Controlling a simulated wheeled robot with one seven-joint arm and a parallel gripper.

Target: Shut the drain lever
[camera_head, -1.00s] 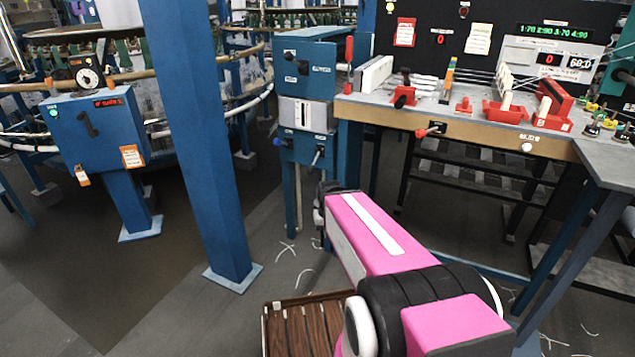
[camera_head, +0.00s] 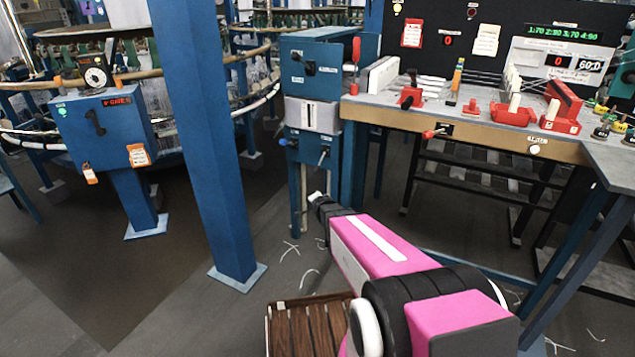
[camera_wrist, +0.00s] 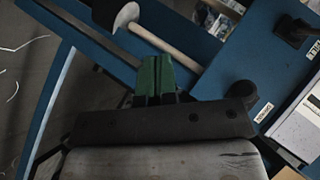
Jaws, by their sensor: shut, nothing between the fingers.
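The blue control cabinet (camera_head: 311,110) stands left of the workbench in the head view. On its lower box are a blue-knobbed lever (camera_head: 287,142) at the left and a dark lever (camera_head: 323,157) at the right; their labels are too small to read, so I cannot tell which is the drain lever. In the wrist view, a dark rounded knob (camera_wrist: 241,92) sits beside a small label, just right of my gripper. My gripper (camera_wrist: 155,76) shows green fingers, shut and empty, near a pale pipe (camera_wrist: 165,45) and apart from the knob. In the head view, the fingers are not clear.
A blue post (camera_head: 203,140) stands left of the cabinet. The workbench (camera_head: 480,128) with red fixtures is at the right, its legs beside my arm. A control box (camera_head: 103,127) and the loom ring lie at the left. Floor between post and cabinet is open, with thread scraps.

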